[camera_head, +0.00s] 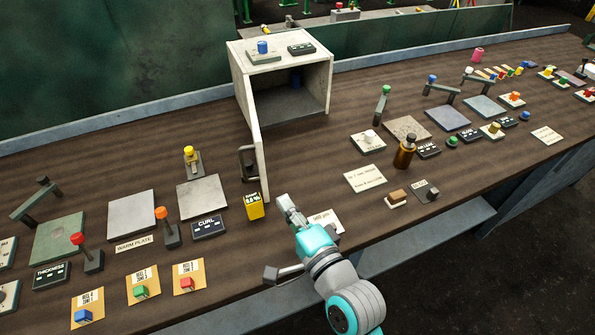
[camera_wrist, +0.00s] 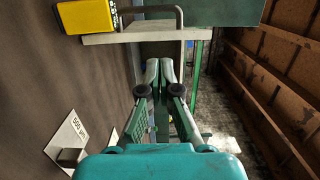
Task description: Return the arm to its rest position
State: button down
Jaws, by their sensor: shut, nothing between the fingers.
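My gripper (camera_head: 284,203) is shut and empty. In the head view it is above the front part of the brown bench (camera_head: 330,165), just right of a yellow box (camera_head: 254,207). In the wrist view my gripper (camera_wrist: 160,72) has its fingers together, pointing towards a pale panel edge and a dark handle. My teal and grey arm reaches in from the bottom of the head view and hides part of the bench's front edge.
A pale cabinet (camera_head: 240,78) stands behind my gripper with its door (camera_head: 254,140) swung out towards me. A white card (camera_head: 326,226) lies beside my wrist. A brown bottle (camera_head: 404,153) and several plates, knobs and levers stand on both sides.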

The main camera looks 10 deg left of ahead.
jog(key=s+d+f+n+t+h, duration=0.15)
jog(key=s+d+f+h, duration=0.25)
jog(key=s+d+f, duration=0.45)
jog(key=s+d+f+n+t+h, duration=0.1)
jog(key=s+d+f+n+h, duration=0.3)
jog(key=d, duration=0.7)
jog(key=s+d+n+h, duration=0.2)
jog(key=s+d, duration=0.2)
jog(key=s, duration=0.6)
jog(key=s+d+n+g+h, duration=0.1)
jog(key=s+d, duration=0.3)
jog(key=s, duration=0.7)
jog(key=shift+d+r+n+h, duration=0.25)
jog(key=shift+r+n+h, duration=0.05)
jog(key=shift+n+h, duration=0.25)
